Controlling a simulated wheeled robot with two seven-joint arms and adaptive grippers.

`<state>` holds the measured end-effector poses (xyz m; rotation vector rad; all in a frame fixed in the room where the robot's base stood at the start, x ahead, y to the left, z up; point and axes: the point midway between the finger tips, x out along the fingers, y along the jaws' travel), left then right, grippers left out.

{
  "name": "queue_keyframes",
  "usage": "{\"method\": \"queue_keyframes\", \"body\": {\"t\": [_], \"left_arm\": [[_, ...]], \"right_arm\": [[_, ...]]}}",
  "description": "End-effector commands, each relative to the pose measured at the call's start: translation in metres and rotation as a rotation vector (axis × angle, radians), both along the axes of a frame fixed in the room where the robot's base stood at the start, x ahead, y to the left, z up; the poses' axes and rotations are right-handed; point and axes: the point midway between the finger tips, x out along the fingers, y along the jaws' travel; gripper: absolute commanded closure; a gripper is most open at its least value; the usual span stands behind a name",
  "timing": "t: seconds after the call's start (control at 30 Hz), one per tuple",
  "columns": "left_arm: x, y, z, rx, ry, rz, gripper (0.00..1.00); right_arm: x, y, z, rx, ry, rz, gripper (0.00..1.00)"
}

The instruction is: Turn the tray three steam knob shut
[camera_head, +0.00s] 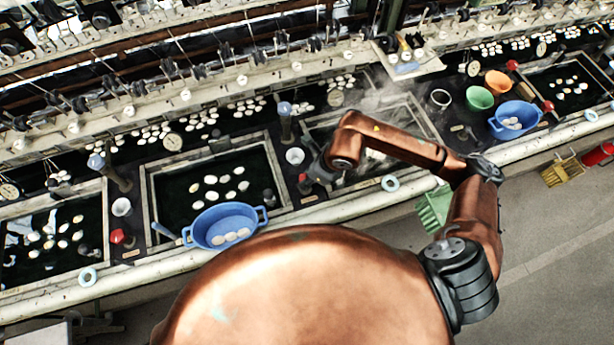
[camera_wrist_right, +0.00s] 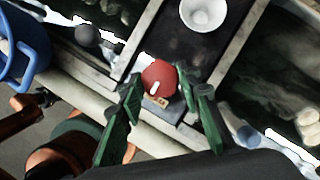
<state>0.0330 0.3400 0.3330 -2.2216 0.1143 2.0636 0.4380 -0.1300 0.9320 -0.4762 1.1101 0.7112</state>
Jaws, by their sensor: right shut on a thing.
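The red steam knob (camera_wrist_right: 160,76) with a white mark sits between the green fingers of my right gripper (camera_wrist_right: 165,95) in the right wrist view. The gripper is shut on it. A small tan label plate lies just below the knob; its writing is too small to read. In the head view the same knob (camera_head: 304,183) shows beside my right gripper (camera_head: 315,174), whose fingers are mostly hidden by the arm. Steam rises over the basin (camera_head: 417,112) to the right of the knob, partly covered by my arm. My left gripper is out of view.
A white cup (camera_head: 295,156) stands behind the knob. Other red knobs (camera_head: 117,236) line the bench, and a green basket (camera_head: 436,206) is at its front.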

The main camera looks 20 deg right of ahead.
Motion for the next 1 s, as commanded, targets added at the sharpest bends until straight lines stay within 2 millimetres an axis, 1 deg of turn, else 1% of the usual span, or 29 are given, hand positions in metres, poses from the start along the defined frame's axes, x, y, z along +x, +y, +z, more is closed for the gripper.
{"method": "queue_keyframes", "body": {"t": [0.37, 0.4, 0.6, 0.63, 0.87, 1.0], "left_arm": [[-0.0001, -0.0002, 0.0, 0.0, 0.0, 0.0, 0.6], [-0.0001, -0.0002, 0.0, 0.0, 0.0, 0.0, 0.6], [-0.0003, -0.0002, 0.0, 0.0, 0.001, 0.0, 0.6], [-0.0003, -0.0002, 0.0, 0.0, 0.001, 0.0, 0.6], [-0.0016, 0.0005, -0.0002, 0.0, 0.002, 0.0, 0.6], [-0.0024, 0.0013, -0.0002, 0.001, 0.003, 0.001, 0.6]], "right_arm": [[0.0009, -0.0003, 0.0003, 0.0, -0.001, -0.008, 0.92], [0.0009, -0.0003, 0.0003, 0.0, -0.001, -0.008, 0.66], [0.0005, 0.0, 0.0002, 0.0, -0.001, -0.007, 0.52], [0.0005, 0.0, 0.0002, 0.001, 0.0, -0.006, 0.5], [0.0002, 0.0002, 0.0001, 0.0, 0.0, -0.005, 0.5], [-0.0012, -0.0015, 0.0064, 0.001, -0.002, -0.004, 0.5]]}}
